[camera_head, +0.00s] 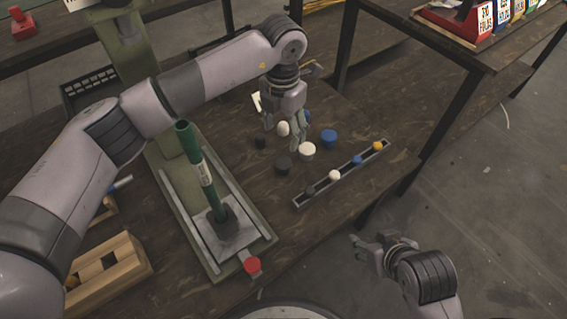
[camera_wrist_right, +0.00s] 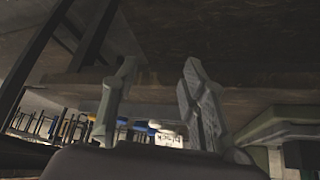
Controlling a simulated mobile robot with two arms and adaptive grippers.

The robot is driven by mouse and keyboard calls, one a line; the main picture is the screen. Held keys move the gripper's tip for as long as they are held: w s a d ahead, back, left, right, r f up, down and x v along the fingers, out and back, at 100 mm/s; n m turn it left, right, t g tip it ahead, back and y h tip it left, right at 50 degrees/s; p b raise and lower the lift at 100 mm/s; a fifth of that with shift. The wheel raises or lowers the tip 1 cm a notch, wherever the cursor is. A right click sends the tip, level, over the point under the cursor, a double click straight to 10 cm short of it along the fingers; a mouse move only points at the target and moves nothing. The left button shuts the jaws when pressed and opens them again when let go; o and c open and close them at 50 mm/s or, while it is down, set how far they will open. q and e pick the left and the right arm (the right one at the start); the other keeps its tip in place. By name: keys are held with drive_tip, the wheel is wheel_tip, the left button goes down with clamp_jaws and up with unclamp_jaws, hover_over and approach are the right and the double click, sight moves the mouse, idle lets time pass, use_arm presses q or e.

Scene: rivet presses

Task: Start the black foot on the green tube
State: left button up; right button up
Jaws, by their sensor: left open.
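The green tube (camera_head: 200,170) stands upright in the press, its lower end in a dark collar (camera_head: 222,221) on a metal plate. Two dark round pieces lie on the bench to its right, a small black one (camera_head: 260,142) and a wider dark grey one (camera_head: 283,165); I cannot tell which is the black foot. My left gripper (camera_head: 284,137) is open just above the bench, its fingers spread around a white rounded piece (camera_head: 283,129), contact unclear. My right gripper (camera_head: 369,249) is off the bench edge, fingers apart and empty; they also show in the right wrist view (camera_wrist_right: 155,95).
A white disc (camera_head: 307,151) and a blue one (camera_head: 329,138) lie close to the left gripper. A rail (camera_head: 322,191) with coloured balls lies near the right edge. A wooden block (camera_head: 120,268) and red knob (camera_head: 252,265) are at the front.

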sight(284, 161)
use_arm(q)
wheel_tip(284, 161, down, 8)
drive_tip(key=shift+r+b, duration=0.25)
drive_tip(key=shift+b, duration=0.45)
drive_tip(key=f+b, duration=0.1)
drive_tip(key=f, duration=0.4)
drive_tip(key=shift+d+f, duration=0.1)
drive_tip(key=shift+d, duration=0.1)
drive_tip(key=shift+f+b, duration=0.2)
drive_tip(key=shift+b, duration=0.1)
use_arm(e)
drive_tip(key=w+a+r+t+y, duration=0.2)
drive_tip(key=w+a+r+t, duration=0.2)
drive_tip(key=w+r+t, duration=0.4)
wheel_tip(284, 161, up, 2)
drive_tip(key=w, duration=0.3)
drive_tip(key=shift+a+r, duration=0.15)
drive_tip(key=shift+r, duration=0.05)
use_arm(q)
drive_tip(key=shift+c, duration=0.6)
drive_tip(key=c, duration=0.9)
